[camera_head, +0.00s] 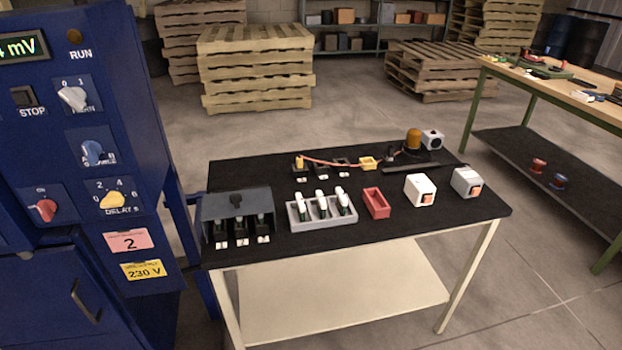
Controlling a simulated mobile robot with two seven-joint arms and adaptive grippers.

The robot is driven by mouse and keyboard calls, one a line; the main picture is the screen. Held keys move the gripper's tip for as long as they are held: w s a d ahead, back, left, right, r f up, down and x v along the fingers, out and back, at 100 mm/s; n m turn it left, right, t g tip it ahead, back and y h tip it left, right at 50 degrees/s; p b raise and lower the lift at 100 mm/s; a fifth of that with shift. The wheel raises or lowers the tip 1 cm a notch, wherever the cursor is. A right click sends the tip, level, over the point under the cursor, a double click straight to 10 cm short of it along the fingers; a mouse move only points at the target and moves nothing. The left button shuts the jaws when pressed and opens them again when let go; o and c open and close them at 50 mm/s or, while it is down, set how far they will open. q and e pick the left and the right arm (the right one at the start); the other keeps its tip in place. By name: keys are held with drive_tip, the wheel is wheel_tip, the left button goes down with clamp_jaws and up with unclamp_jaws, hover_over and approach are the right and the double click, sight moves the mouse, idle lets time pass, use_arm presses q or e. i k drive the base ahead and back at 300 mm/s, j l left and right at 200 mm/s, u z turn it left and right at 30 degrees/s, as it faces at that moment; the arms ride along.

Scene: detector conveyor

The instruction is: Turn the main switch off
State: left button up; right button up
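A blue control cabinet (133,190) stands at the left. A red rotary knob (45,209) sits low at its left on a grey plate with a small label above that seems to read ON; I cannot tell exactly which way it points. A white rotary knob (73,97) sits higher up on a plate marked 0 and 1; the word under it is partly hidden. I cannot read for certain which knob is labelled as the main switch. Neither of my grippers is in view.
A blue knob (93,153), yellow delay knob (113,200) and black STOP button (24,97) are near the other knobs. A black-topped table (290,240) with small parts stands close at the cabinet's right. Pallets and a workbench (560,86) stand farther back.

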sight(45, 208)
drive_tip(key=j+u, duration=0.1)
drive_tip(key=u, duration=0.9)
drive_tip(key=i+u, duration=0.1)
drive_tip(key=u, duration=0.4)
